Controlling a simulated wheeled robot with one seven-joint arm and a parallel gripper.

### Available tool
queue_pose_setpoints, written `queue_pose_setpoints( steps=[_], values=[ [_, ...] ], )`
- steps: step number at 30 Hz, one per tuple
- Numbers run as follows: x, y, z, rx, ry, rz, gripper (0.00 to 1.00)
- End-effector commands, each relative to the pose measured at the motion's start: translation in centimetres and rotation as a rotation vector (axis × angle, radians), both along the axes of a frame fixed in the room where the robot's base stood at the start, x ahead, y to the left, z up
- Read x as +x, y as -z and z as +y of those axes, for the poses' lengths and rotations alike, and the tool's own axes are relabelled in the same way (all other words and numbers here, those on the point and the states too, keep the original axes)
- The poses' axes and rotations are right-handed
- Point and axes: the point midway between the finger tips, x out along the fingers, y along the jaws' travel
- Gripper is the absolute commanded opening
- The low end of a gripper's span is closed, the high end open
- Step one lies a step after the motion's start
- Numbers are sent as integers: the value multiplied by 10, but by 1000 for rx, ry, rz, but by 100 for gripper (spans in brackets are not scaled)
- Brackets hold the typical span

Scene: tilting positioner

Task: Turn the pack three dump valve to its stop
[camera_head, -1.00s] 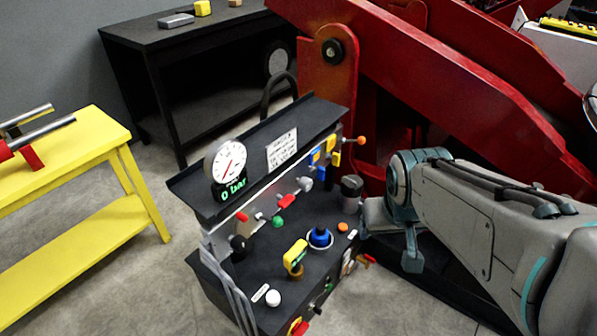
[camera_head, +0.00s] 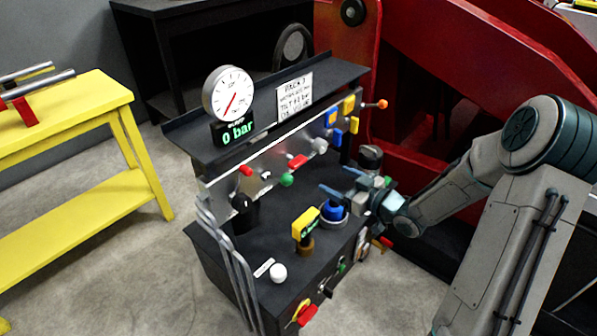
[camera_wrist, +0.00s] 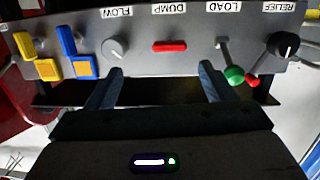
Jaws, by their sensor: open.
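The dump valve is a red bar handle (camera_wrist: 170,46) beside the DUMP label in the wrist view. It lies lengthwise along the grey panel. It shows in the head view (camera_head: 297,161) on the panel's upright face. My gripper (camera_head: 338,180) is open and empty, in front of the panel. In the wrist view my two fingers (camera_wrist: 162,72) point at the panel on either side of the dump handle's line. The handle sits beyond the fingertips, apart from them. A dial gauge (camera_head: 228,94) above a readout shows 0 bar.
A grey FLOW knob (camera_wrist: 115,48) and a green ball lever (camera_wrist: 234,75) flank the handle. A black RELIEF knob (camera_wrist: 286,45) and yellow and blue levers stand farther out. Below my gripper, a blue knob (camera_head: 334,210) and yellow-tagged part (camera_head: 306,222) rise from the console top.

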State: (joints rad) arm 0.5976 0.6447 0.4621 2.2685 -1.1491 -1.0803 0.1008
Motion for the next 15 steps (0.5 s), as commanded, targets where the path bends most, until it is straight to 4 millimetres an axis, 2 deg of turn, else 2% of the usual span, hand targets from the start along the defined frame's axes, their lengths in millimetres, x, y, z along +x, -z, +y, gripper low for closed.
queue_pose_setpoints(
  steps=[1, 8, 15],
  values=[
    [-2, 6, 1, 46, -19, -17, 76],
    [-2, 2, 10, 122, -58, -56, 76],
    [23, 3, 44, 120, -61, -56, 76]
  ],
)
